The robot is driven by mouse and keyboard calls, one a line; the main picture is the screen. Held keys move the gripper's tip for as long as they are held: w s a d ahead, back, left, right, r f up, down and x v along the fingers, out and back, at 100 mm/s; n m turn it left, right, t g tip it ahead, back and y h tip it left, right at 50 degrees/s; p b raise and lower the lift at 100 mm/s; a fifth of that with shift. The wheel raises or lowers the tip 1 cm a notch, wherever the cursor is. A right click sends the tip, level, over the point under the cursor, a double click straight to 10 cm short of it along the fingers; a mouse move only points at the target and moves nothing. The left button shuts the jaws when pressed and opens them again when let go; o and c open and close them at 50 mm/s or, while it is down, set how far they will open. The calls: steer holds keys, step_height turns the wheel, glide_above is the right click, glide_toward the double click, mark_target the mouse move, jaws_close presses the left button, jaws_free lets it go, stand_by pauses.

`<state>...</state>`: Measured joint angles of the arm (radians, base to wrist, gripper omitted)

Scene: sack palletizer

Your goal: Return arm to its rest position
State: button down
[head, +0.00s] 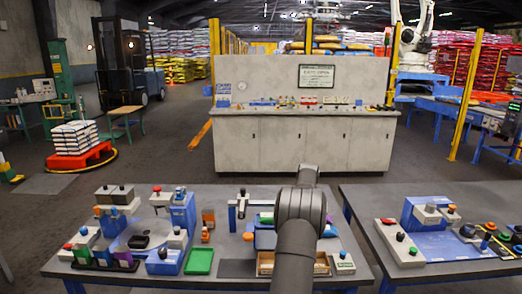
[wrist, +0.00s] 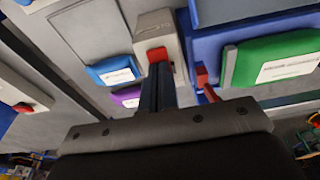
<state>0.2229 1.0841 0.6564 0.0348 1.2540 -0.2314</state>
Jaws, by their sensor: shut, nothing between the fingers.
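My gripper (wrist: 160,75) shows in the wrist view as dark fingers close together, with nothing between them. Its tips lie in front of a beige block with a red part (wrist: 157,54); I cannot tell whether they touch it. In the head view my arm reaches forward over the right part of the workbench (head: 222,225), bent at a grey joint. My gripper is hidden there behind the arm.
In the wrist view, a green labelled block (wrist: 275,62) is to the right and a blue labelled block (wrist: 112,72) to the left. In the head view, a green tray (head: 199,261) and a wooden box (head: 266,262) sit at the bench front. A control console (head: 300,150) stands behind.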

step_height(320, 180, up, 11)
steer(key=a+n, duration=0.1)
steer(key=n, duration=0.4)
steer(key=shift+s+h, duration=0.15)
steer(key=shift+h, duration=0.15)
stand_by(0.9)
steer(key=shift+a, duration=0.1)
